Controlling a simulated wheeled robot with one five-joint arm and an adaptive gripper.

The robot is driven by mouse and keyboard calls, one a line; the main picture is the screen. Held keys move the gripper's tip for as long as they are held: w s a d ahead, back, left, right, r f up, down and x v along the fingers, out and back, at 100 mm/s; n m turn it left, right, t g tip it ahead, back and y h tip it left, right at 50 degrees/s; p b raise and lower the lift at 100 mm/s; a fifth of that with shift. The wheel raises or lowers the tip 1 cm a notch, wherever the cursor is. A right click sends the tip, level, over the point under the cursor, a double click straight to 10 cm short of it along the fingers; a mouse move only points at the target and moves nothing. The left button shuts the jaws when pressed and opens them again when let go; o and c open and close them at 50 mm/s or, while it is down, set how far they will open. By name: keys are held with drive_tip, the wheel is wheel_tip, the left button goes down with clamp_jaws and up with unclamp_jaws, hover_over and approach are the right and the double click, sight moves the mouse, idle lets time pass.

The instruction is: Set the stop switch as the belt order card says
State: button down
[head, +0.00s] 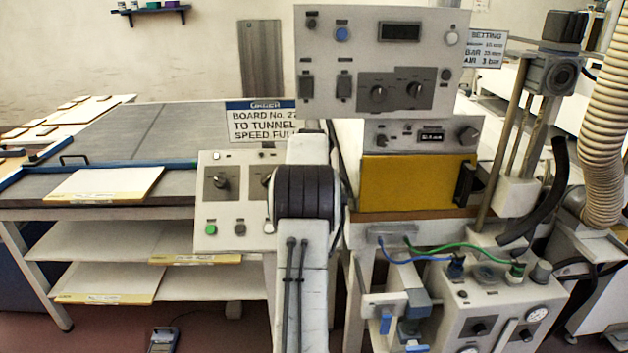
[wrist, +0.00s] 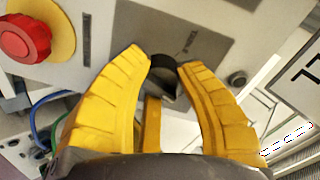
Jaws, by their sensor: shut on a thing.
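In the wrist view, my gripper (wrist: 166,62) has its yellow fingers closed on a black rotary knob (wrist: 162,88) on a dark grey plate. A printed mark shows on the plate beside the knob. A red mushroom button (wrist: 24,39) on a yellow disc is to the left, apart from the fingers. In the head view, my arm hides my fingers and part of the low grey switch panel (head: 207,165). A knob (head: 221,182) and a green button (head: 211,230) show on that panel. A blue-headed card (head: 262,118) reads "BOARD No. 27 TO TUNNEL SPEED FULL", its right end cut off.
A taller control panel (head: 340,80) with two knobs stands above and right of my arm. A yellow box (head: 400,183) and a pump unit with blue and green hoses (head: 500,310) are on the right. The belt table (head: 130,145) extends left with boards on it.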

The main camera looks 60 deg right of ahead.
drive_tip(key=shift+r, duration=0.15)
drive_tip(key=c, duration=0.8)
unclamp_jaws()
drive_tip(key=v, duration=1.1)
drive_tip(key=shift+s+a+r, duration=0.15)
drive_tip(key=shift+a+r, duration=0.05)
drive_tip(key=shift+a, duration=0.05)
